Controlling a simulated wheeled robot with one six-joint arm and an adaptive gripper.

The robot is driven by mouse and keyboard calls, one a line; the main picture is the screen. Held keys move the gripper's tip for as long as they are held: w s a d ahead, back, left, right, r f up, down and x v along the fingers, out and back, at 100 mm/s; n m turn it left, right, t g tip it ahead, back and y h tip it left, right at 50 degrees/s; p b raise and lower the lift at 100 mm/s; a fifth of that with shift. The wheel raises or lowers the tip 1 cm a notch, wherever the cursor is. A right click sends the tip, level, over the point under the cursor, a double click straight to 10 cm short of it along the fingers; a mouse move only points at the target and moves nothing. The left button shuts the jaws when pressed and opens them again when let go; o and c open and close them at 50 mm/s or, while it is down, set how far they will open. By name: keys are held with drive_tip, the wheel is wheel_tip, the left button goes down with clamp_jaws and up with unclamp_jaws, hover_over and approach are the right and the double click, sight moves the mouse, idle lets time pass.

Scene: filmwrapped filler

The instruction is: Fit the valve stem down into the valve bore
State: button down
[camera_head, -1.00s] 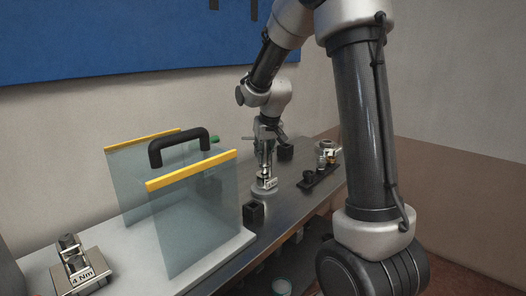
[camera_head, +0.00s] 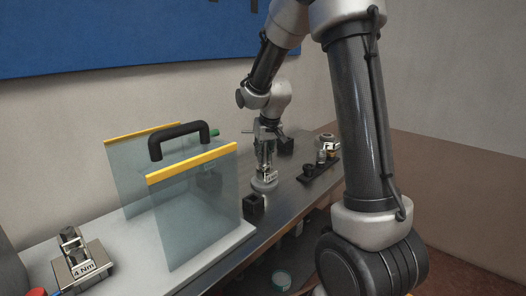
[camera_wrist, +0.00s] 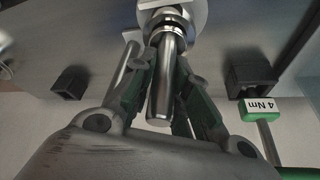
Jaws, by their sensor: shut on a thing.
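My gripper (camera_wrist: 165,72) is shut on the valve stem (camera_wrist: 161,95), a shiny metal rod standing between its two dark green finger pads. The rod's far part runs into or against a ringed metal collar (camera_wrist: 170,24) at the top of the wrist view. In the head view my gripper (camera_head: 265,150) points down over the small valve body, which has a white label (camera_head: 270,175) and a round grey base (camera_head: 264,184) on the bench. The bore is hidden, and I cannot tell how deep the stem sits.
A clear guard with yellow edges and a black handle (camera_head: 178,136) stands left of the valve. A black block (camera_head: 253,205) is close in front. A black rack (camera_head: 318,170) with small parts lies to the right. A 4 Nm fixture (camera_head: 80,260) stands far left.

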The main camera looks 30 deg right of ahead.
drive_tip(key=shift+f, duration=0.15)
drive_tip(key=c, duration=1.3)
unclamp_jaws()
drive_tip(key=v, duration=1.2)
